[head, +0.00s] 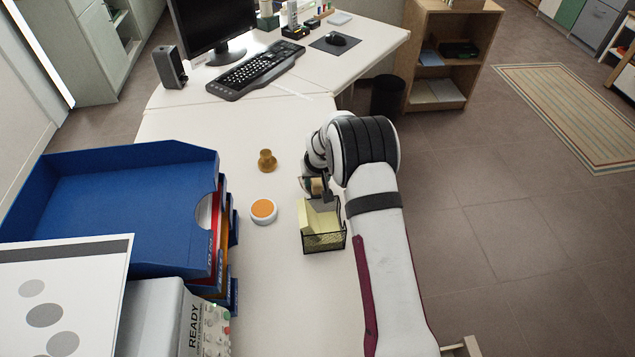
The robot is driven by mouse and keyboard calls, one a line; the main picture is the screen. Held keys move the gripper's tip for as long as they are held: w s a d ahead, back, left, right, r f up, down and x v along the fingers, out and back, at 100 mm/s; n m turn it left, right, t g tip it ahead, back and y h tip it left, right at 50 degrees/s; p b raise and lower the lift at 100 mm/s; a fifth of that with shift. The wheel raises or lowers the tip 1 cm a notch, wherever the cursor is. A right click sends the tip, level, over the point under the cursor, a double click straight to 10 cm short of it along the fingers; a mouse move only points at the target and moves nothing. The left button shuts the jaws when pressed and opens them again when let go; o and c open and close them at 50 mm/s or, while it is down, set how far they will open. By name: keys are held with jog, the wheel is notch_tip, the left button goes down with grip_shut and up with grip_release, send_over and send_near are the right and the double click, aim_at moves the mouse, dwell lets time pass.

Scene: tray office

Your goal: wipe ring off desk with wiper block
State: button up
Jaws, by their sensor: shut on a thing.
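My gripper (318,190) is low over the white desk, just behind the black mesh holder, and partly hidden by my own arm. It is shut on a small tan block (317,185), which seems to be the wiper block. Only a little of the block shows, and I cannot tell whether it touches the desk. I cannot make out a ring on the desk (290,130); my arm and the holder cover part of the surface.
The mesh holder with yellow notes (322,240) stands close in front of my gripper. A brass-coloured knobbed object (267,160) and a white round tub with an orange top (263,211) stand to its left. Blue trays (120,200) fill the left; a keyboard (255,70) lies behind.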

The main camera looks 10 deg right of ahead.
jog(key=shift+w, duration=3)
jog(key=shift+a, duration=0.5)
jog(key=shift+s, duration=4.2)
jog(key=shift+a, duration=0.4)
jog(key=shift+w+a, duration=0.1)
jog(key=shift+w, duration=3.95)
jog(key=shift+w+r, duration=0.15)
jog(key=shift+r, duration=0.1)
notch_tip(320, 180, up, 8)
jog(key=shift+f, duration=0.2)
